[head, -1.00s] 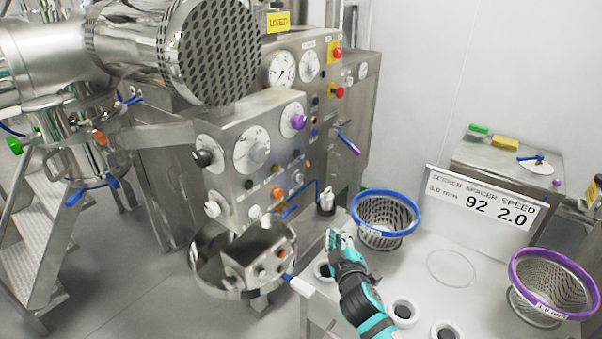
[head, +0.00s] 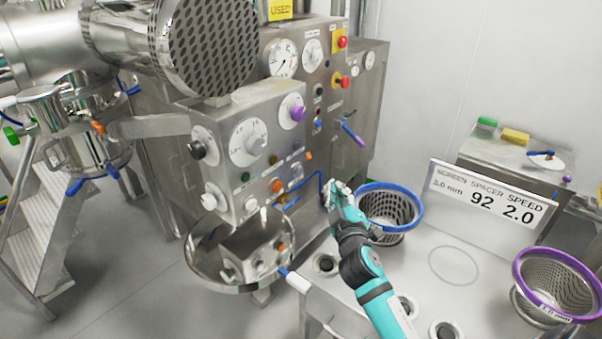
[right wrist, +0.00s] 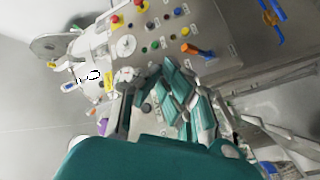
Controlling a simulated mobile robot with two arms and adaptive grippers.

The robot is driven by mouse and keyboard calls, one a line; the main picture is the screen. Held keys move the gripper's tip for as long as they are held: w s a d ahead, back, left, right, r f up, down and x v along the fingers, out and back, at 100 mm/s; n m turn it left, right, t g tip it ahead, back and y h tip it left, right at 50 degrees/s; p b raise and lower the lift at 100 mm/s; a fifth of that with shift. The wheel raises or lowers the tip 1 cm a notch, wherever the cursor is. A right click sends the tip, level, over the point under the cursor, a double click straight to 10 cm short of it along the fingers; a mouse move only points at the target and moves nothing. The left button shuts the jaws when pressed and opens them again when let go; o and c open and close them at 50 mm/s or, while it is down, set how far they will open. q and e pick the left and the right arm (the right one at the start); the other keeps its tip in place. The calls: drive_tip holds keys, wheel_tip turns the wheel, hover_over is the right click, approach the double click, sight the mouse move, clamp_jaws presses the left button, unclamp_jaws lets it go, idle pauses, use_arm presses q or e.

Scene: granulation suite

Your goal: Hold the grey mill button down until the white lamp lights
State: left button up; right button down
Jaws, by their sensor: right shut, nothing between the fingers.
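My right gripper (head: 338,195) is shut and empty, just right of the steel control box (head: 235,135) and above the table. In the right wrist view its teal fingers (right wrist: 155,105) point at a panel of coloured buttons (right wrist: 165,35), with a gap to the panel that I cannot judge. The box carries dials, a black knob (head: 197,149), a purple knob (head: 298,113), pale knobs (head: 250,203) and an orange button (head: 276,186). I cannot tell which control is the grey mill button, nor pick out the white lamp or whether it is lit. My left gripper is out of view.
A blue-rimmed basket (head: 418,222) stands right beside my right gripper. A purple-rimmed basket (head: 517,262) and a sign (head: 487,205) are further right. A round steel bowl (head: 200,270) sits below the box. A blue-purple lever (head: 352,133) sticks out above my gripper.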

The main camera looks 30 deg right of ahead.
sight(299, 171)
drive_tip(key=w+a+b, duration=0.1)
drive_tip(key=w+a, duration=0.1)
drive_tip(key=w, duration=0.4)
drive_tip(key=shift+w+a+b, duration=0.35)
drive_tip(key=shift+w+a, duration=0.05)
idle(0.6)
drive_tip(key=shift+w, duration=0.1)
idle(0.5)
drive_tip(key=shift+w+a, duration=0.2)
drive_tip(key=shift+w, duration=0.05)
